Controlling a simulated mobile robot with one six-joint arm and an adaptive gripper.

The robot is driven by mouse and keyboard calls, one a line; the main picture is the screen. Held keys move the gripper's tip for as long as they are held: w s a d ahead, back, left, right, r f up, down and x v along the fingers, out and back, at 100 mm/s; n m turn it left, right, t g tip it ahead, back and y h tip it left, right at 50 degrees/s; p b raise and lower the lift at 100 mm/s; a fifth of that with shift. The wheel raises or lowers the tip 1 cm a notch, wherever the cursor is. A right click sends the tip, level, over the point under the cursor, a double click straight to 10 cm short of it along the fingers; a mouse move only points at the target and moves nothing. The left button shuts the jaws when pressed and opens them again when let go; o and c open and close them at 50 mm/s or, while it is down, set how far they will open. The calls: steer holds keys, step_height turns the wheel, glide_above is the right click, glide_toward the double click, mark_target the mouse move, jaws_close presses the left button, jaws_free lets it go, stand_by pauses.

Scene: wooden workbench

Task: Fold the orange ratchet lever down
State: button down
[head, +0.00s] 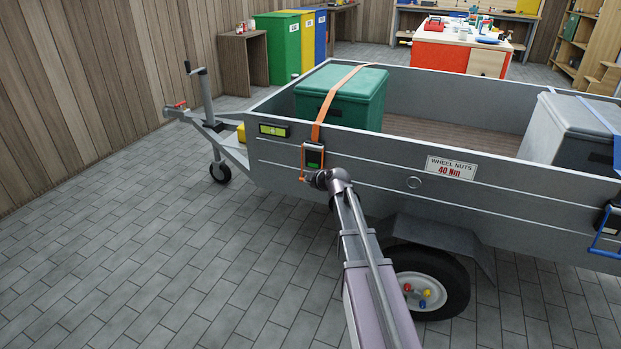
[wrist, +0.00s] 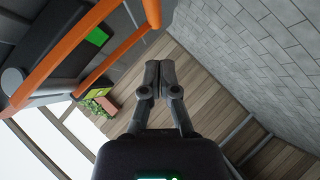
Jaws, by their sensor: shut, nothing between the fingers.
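The orange ratchet lever (head: 303,162) is on the side wall of the grey trailer, around a dark ratchet body (head: 314,153) with a green patch. An orange strap (head: 321,110) runs up from it over a green box (head: 367,97). In the wrist view the lever (wrist: 68,52) is a large orange frame at upper left, standing out from the dark body. My gripper (wrist: 157,78) is shut and empty, with its fingertips to the right of the lever's bars and apparently apart from them. In the head view my wrist hides part of the ratchet's lower right.
The trailer wall (head: 390,155) carries a yellow-green level (head: 273,130) left of the ratchet and a sign (head: 451,167) to its right. A grey box (head: 560,130) with a blue strap and blue lever (head: 604,240) is at right. The paved floor at left is clear.

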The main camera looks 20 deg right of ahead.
steer(key=p+v, duration=0.3)
steer(key=v, duration=0.6)
steer(key=shift+s+f, duration=0.15)
steer(key=shift+s, duration=0.15)
steer(key=shift+a, duration=0.1)
steer(key=s+a+f+m+g+p, duration=0.2)
steer(key=s+a+f+m+g, duration=0.35)
steer(key=s+a, duration=0.45)
steer(key=s+m+g+h+p, duration=0.1)
steer(key=s+m+g+h, duration=0.2)
steer(key=s+m+g, duration=0.85)
steer(key=s+r+n+t+p, duration=0.2)
steer(key=r+t+p, duration=0.3)
steer(key=r+p, duration=3.1)
steer(key=shift+s+a+r+n+p, duration=0.25)
steer(key=shift+s+n+p, duration=0.2)
steer(key=shift+p, duration=0.5)
